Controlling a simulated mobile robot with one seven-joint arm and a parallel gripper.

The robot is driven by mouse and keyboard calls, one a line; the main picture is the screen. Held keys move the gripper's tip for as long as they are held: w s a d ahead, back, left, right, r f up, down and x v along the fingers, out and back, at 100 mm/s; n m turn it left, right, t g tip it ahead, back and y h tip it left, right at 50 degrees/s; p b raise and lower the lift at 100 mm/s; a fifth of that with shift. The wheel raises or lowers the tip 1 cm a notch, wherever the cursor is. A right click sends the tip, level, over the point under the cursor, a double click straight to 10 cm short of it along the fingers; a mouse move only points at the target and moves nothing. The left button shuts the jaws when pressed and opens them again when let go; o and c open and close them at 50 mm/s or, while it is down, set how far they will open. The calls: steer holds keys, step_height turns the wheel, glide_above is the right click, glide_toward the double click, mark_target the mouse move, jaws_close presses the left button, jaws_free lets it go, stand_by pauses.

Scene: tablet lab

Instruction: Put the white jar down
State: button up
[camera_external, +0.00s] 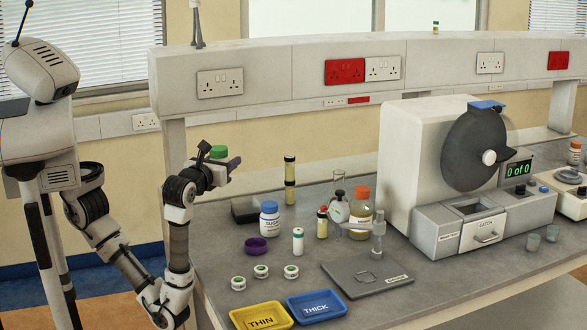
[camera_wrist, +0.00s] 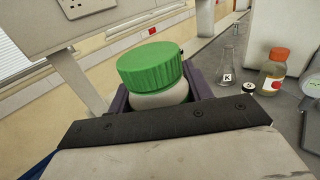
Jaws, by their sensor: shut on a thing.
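The white jar with a green ribbed lid (camera_wrist: 152,72) sits between the fingers of my gripper (camera_wrist: 155,100) in the wrist view. In the external view its green lid (camera_external: 218,152) shows at my gripper (camera_external: 226,168), which is shut on it. The jar is held above the bench (camera_external: 330,250), near its left end, and looks roughly upright. The lower part of the jar is hidden by the gripper.
A white jar with a blue lid (camera_external: 269,221), a purple ring (camera_external: 255,246) and a dark block (camera_external: 245,209) stand below and right of the gripper. Small round tins, a yellow THIN tray (camera_external: 261,318) and a blue THICK tray (camera_external: 316,306) lie in front. A large machine (camera_external: 430,150) stands right.

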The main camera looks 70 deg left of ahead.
steer(key=w+d+m+t+h+b, duration=0.1)
steer(key=w+d+m+t+h, duration=0.2)
steer(key=d, duration=0.6)
step_height(320, 180, up, 2)
steer(key=m+h+b, duration=0.4)
steer(key=m+h, duration=0.7)
steer(key=h, duration=0.7)
glide_above(257, 326)
steer(key=shift+f, duration=9.65)
steer(key=shift+f, duration=0.6)
steer(key=o, duration=1)
